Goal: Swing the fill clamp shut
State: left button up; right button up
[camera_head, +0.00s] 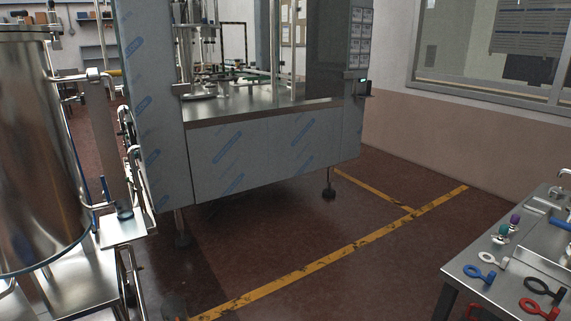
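I cannot pick out the fill clamp with certainty. The filler (262,150) stands in the middle, its steel panels covered in film with blue print. Its upright nozzle parts (208,40) show above the deck, too small to read as open or shut. A shiny steel tank (35,150) stands close at the left, with a pipe fitting (92,76) on its side. Neither of my grippers is in view.
A steel bench (470,258) at the lower right holds ring-ended pieces, among them a blue one (480,273) and a white one (493,258). Yellow floor tape (330,258) crosses the open brown floor between filler and bench. A windowed wall (440,130) closes the right.

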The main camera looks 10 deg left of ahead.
aim_at(73, 100)
jog(key=i+u, duration=0.4)
jog(key=i+l+u, duration=0.2)
jog(key=i+u, duration=0.2)
jog(key=i+l+u, duration=0.1)
jog(key=i+u, duration=0.35)
jog(key=i+l+u, duration=0.2)
jog(key=u, duration=0.25)
